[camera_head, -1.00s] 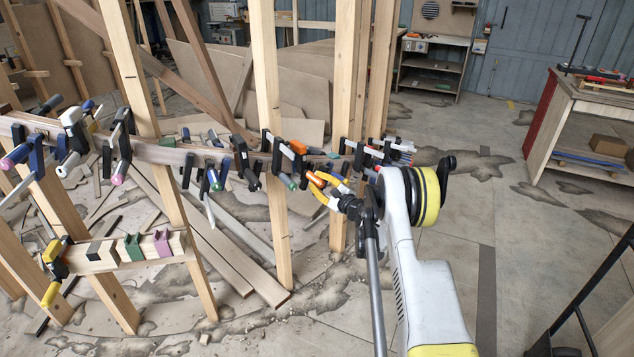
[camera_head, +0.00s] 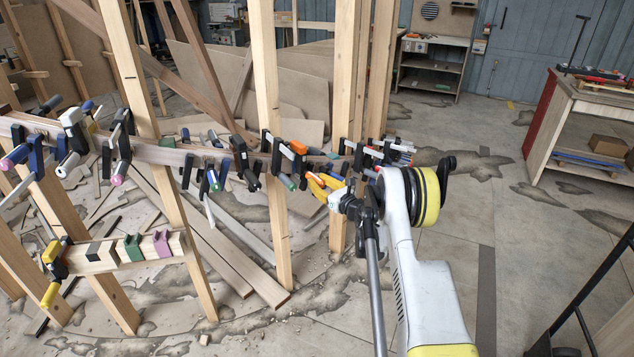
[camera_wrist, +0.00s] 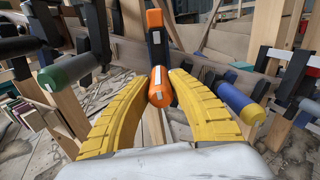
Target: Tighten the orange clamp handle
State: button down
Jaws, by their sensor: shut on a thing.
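The orange clamp handle (camera_wrist: 161,92) is a rounded grip with a pale stripe. It lies between my gripper's yellow fingers in the wrist view and is mostly covered by them in the head view. My gripper (camera_head: 322,185) is shut on this handle, one finger on each side; it also shows in the wrist view (camera_wrist: 160,80). The clamp's black bar (camera_wrist: 158,45) runs up behind the handle to an orange end piece (camera_wrist: 155,18), which also shows in the head view (camera_head: 298,147). The clamp sits on the long curved wooden stringer (camera_head: 160,154).
Other clamps crowd both sides: a green-handled one (camera_wrist: 70,69) on the left and a blue-handled one (camera_wrist: 240,103) on the right in the wrist view. Wooden posts (camera_head: 268,110) stand behind and beside the stringer. Open floor (camera_head: 470,230) lies to the right.

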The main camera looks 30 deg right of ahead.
jog(key=shift+m, duration=0.4)
jog(key=c, duration=1.2)
grip_release()
jog(key=s, duration=0.4)
jog(key=s+d, duration=0.1)
jog(key=s, duration=0.3)
jog(key=s+d, duration=0.1)
jog(key=s, duration=0.2)
jog(key=shift+s, duration=0.4)
jog(key=shift+s, duration=0.1)
jog(key=shift+s+d, duration=0.2)
jog(key=shift+s, duration=0.6)
